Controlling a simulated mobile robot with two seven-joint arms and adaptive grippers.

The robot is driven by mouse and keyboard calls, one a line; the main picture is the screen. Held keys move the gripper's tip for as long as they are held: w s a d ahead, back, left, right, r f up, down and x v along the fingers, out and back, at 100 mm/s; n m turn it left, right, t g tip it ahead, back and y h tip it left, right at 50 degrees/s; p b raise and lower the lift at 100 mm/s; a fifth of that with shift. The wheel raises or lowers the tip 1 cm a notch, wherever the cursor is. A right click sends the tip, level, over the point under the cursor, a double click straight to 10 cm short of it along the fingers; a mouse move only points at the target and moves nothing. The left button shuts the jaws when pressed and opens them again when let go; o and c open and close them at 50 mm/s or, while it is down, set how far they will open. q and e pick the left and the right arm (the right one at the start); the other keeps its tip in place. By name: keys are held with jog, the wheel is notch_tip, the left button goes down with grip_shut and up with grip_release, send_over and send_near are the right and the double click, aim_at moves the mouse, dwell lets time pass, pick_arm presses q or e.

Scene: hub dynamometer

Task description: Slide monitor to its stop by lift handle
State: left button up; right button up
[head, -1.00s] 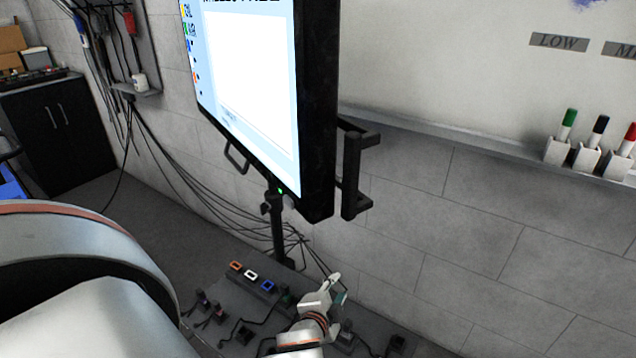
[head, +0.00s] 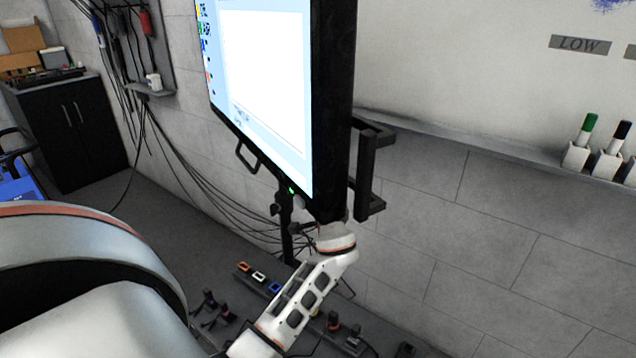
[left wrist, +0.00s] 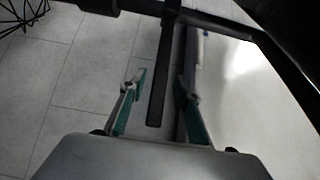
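The monitor (head: 333,110), with a lit screen and thick black edge, stands on a dark post in the head view. A black bar handle (head: 366,175) projects from its right rear side. A smaller black loop (head: 246,158) hangs under its lower left edge. My left arm rises from below to the monitor's lower right corner, which hides its gripper there. In the left wrist view my left gripper (left wrist: 160,80) is open, its teal-padded fingers apart. A dark bar (left wrist: 157,98) shows between them; I cannot tell how deep it sits, and contact is not evident. My right gripper is not in view.
Cables (head: 215,195) hang along the tiled wall behind the post. A low dark surface with small coloured parts (head: 258,277) lies below. A marker ledge (head: 470,138) runs along the wall at right. A dark cabinet (head: 75,135) stands far left.

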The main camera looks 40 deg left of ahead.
pick_arm(q)
jog(key=shift+x, duration=0.95)
jog(key=shift+c, duration=0.4)
